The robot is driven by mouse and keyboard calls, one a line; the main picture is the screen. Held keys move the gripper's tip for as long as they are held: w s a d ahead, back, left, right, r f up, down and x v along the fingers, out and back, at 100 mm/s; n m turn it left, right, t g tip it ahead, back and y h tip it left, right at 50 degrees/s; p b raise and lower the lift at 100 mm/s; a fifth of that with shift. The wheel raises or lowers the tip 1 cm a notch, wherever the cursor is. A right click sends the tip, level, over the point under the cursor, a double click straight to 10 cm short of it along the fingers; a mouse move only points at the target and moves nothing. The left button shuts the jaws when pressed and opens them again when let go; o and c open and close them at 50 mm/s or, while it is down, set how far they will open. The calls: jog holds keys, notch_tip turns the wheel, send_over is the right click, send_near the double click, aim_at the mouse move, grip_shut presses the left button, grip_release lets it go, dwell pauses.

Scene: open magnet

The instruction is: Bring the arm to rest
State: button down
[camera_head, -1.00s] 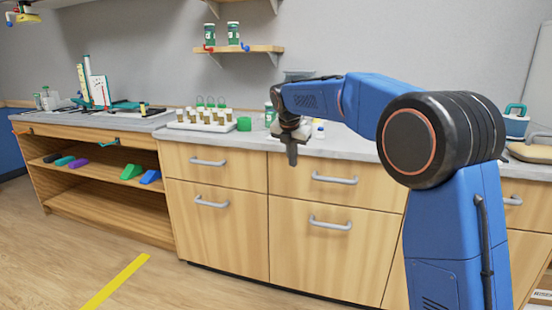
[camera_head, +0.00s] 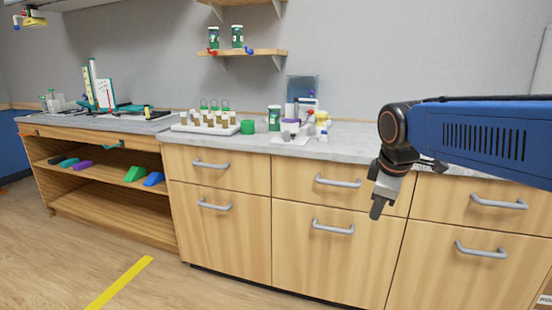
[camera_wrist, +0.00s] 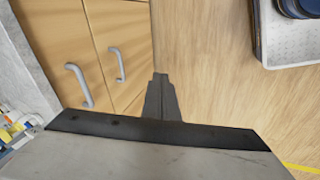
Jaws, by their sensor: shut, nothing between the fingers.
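My gripper (camera_head: 377,208) hangs at the end of my blue arm, at the right of the head view. It points down in front of the wooden drawer fronts, below the counter's edge. Its fingers are together and empty. In the wrist view the closed fingers (camera_wrist: 160,95) show against the cabinet fronts and the wooden floor. My arm reaches in from the right edge of the head view.
The grey counter (camera_head: 345,137) carries a white rack of capped vials (camera_head: 207,122), a green cylinder (camera_head: 247,127) and several bottles. Drawer handles (camera_head: 338,182) stick out near my gripper. A shelf (camera_head: 243,53) hangs above. The floor (camera_head: 190,285) in front is clear.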

jog(key=s+d+f+m, duration=0.2)
jog(key=s+f+m, duration=0.4)
jog(key=s, duration=0.4)
jog(key=s+d+f+m, duration=0.2)
jog(key=s+f+m, duration=0.4)
jog(key=s, duration=0.5)
jog(key=shift+f+t, duration=0.3)
jog(key=shift+f, duration=0.1)
